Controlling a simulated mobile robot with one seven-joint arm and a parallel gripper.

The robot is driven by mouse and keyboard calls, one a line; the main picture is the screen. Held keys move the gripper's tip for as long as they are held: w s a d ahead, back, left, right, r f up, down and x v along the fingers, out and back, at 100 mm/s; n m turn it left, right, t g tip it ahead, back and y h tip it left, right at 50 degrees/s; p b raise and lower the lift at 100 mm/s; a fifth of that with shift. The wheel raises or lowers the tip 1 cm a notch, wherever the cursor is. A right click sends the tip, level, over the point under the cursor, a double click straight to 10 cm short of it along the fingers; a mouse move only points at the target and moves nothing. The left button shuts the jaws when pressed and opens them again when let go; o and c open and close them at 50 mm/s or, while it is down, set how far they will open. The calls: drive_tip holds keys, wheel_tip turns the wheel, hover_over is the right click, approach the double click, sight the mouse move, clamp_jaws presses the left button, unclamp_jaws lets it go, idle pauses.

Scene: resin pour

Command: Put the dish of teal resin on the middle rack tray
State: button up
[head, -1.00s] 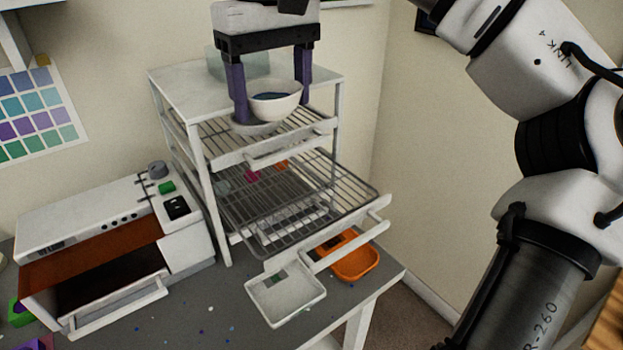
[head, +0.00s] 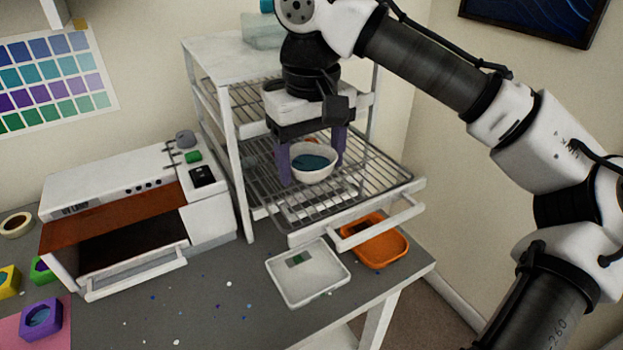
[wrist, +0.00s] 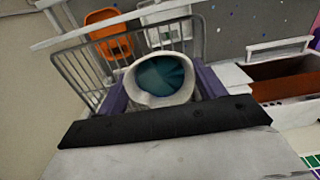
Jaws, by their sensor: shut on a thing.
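The white dish (head: 325,173) holds teal resin (head: 313,162). My gripper (head: 312,168), with its purple fingers on either side of the dish, is shut on it. The dish is upright and sits low over the pulled-out rack tray (head: 377,173), a wire tray with a white front handle. I cannot tell whether the dish touches the wires. The wrist view shows the dish (wrist: 143,99) between the fingers, with teal resin (wrist: 160,75) inside and tray wires around it. My gripper hides part of the tray behind the dish.
An upper rack tray (head: 246,92) is above and behind my gripper. A white oven-like box (head: 120,185) with an amber door is at left.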

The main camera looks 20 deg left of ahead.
sight(311, 181)
drive_tip(key=shift+f, duration=2.1)
drive_tip(key=shift+f, duration=0.15)
drive_tip(key=o, duration=1)
wheel_tip(311, 181, up, 12)
